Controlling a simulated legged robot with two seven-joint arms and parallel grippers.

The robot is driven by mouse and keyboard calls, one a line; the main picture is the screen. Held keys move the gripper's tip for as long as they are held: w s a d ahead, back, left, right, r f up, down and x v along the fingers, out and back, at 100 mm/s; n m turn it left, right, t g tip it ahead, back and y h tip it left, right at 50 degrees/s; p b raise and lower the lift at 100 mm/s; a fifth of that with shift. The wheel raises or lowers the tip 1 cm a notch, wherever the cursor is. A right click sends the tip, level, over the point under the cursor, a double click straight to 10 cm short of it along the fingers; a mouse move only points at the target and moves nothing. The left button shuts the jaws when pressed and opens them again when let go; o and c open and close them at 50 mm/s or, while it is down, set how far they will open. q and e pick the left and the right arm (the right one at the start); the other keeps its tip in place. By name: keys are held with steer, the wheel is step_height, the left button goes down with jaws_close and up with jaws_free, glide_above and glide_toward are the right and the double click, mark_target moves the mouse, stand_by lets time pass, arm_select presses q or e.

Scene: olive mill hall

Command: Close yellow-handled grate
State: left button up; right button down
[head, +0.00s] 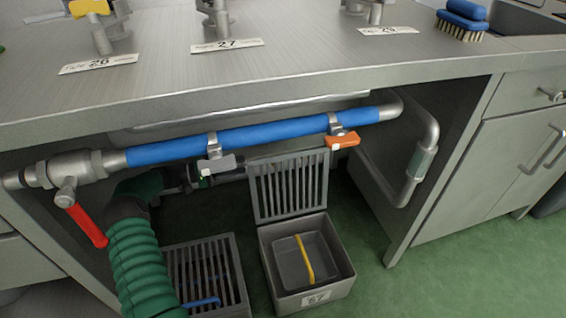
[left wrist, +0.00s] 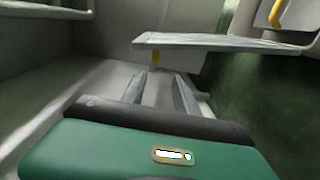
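The open grate (head: 290,186) stands upright at the back edge of a grey floor box (head: 330,285) under the counter. In the left wrist view the grate (left wrist: 225,42) shows nearly edge-on, with a small yellow handle (left wrist: 155,57) on it. I cannot make out this handle in the head view. My left gripper (head: 238,175) reaches in from the left beneath the blue pipe, beside the grate. Its fingers (left wrist: 160,76) are apart, and the handle shows just beyond the gap between the tips. Whether they touch it I cannot tell. My right gripper is out of view.
A grey bin (head: 285,262) with a yellow strap (head: 304,258) sits inside the box. A second grate (head: 180,262) with a blue handle lies flat to the left. A blue pipe (head: 250,134) with orange and grey levers and a red valve handle (head: 86,225) runs overhead.

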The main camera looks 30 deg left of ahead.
arm_select(q)
steer(key=x, duration=1)
steer(key=r+x, duration=0.1)
steer(key=x, duration=0.5)
steer(key=shift+w, duration=0.1)
jaws_close()
steer(key=shift+f, duration=0.1)
steer(key=shift+d+f, duration=0.1)
steer(key=shift+f, duration=0.1)
stand_by(0.4)
